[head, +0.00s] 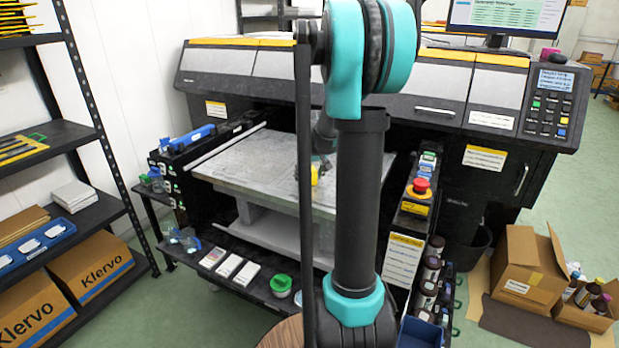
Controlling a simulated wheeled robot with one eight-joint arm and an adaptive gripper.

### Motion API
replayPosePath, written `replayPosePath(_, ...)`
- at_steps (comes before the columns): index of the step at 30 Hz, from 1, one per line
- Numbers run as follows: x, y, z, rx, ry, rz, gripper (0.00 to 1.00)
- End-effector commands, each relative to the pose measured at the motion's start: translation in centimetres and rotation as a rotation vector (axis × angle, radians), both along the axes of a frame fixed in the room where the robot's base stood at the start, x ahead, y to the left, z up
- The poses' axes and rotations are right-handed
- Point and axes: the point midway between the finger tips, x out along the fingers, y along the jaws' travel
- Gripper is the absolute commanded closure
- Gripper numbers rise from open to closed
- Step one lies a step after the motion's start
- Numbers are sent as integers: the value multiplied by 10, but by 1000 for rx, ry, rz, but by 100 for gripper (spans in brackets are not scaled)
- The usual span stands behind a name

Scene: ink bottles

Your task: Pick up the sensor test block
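A small yellow block (314,175), which looks like the sensor test block, is at the middle of the grey printer bed (250,165). My gripper (308,171) is at the far end of my arm, low over the bed and right at the yellow block. My own arm covers most of the gripper and part of the block's surroundings. The fingers are too small and hidden to show whether they are open or shut, or whether they touch the block.
The large printer (440,85) stands behind and around the bed. A red emergency button (421,185) sits on the bed's right side rail. A blue-topped rail (195,137) bounds the left. A lower shelf (245,262) holds cards and a green-lidded jar (281,284). Open cartons (525,270) stand at right.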

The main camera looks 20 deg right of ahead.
Motion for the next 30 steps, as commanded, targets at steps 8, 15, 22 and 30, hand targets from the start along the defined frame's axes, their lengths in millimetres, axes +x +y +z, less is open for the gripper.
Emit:
replayPosePath(8, 0, 0, 0, 0, 0, 0, 54)
replayPosePath(15, 0, 0, 0, 0, 0, 0, 84)
replayPosePath(22, 0, 0, 1, 0, 0, 0, 98)
replayPosePath(30, 0, 0, 9, 0, 0, 0, 98)
